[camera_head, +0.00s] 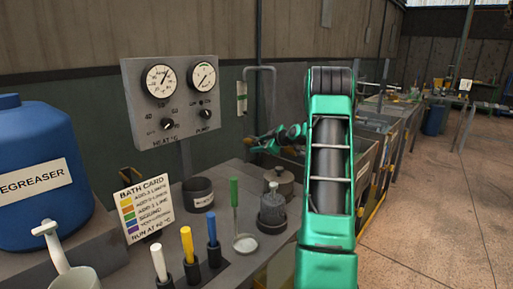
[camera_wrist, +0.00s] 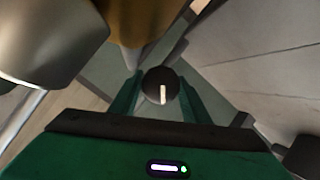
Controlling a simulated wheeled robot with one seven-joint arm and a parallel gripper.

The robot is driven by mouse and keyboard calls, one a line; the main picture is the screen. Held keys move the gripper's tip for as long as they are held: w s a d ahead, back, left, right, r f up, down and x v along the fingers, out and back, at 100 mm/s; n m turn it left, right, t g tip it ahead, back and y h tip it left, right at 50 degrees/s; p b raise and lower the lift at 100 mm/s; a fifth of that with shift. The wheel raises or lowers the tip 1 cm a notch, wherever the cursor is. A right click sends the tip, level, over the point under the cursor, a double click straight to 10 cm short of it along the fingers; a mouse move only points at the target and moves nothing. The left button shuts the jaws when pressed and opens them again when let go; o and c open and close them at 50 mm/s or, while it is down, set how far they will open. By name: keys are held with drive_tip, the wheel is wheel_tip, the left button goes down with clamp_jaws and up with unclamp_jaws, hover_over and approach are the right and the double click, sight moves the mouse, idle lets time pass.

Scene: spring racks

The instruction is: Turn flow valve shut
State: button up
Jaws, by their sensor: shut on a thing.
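In the wrist view a round black knob (camera_wrist: 152,84) with a white pointer line sits between the two green fingers of my gripper (camera_wrist: 160,80). The fingers are closed on its sides. The white line points down in that picture. A brass-coloured body (camera_wrist: 138,22) lies just beyond the knob. In the head view my arm hides much of this spot; part of my gripper (camera_head: 270,145) shows left of the arm, below a bent grey pipe (camera_head: 262,69). The knob cannot be made out there.
A grey panel (camera_head: 137,92) with two gauges and small knobs stands at the left. The bench (camera_head: 217,270) holds a blue degreaser drum (camera_head: 38,140), a bath card (camera_head: 146,207), coloured-handled tools and dark pots. Open floor (camera_head: 450,220) lies at the right.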

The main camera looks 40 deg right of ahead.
drive_tip(key=shift+f, duration=0.15)
drive_tip(key=shift+s, duration=0.1)
idle(0.3)
drive_tip(key=o, duration=1)
drive_tip(key=shift+o, duration=0.2)
drive_tip(key=shift+d+r, duration=0.1)
drive_tip(key=shift+r, duration=0.15)
